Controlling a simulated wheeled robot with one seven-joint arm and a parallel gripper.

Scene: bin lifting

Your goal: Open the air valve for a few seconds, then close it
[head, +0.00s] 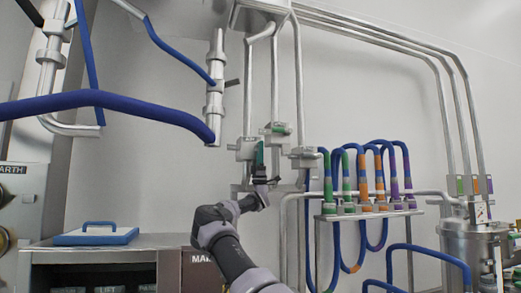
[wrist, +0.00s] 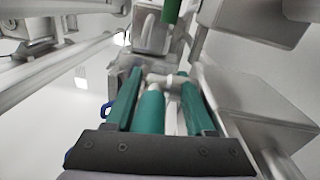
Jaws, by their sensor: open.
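The air valve (head: 246,149) is a grey box on a vertical pipe in the middle of the head view; its small label seems to read AIR. My gripper (head: 260,160) is up at its right front, with the arm reaching from below. In the wrist view the two teal fingers of my gripper (wrist: 161,78) are open, one on each side of a teal handle (wrist: 150,112) with a pale fitting at its far end. The handle lies between the fingers, nearer the left one; contact is not clear. The handle's base is partly hidden.
A second valve box (head: 278,129) with a green handle (wrist: 171,11) is close by. A third box (head: 304,156) stands further right. A rack (head: 370,213) of coloured hoses is to the right. A thick blue hose (head: 110,101) crosses the upper left.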

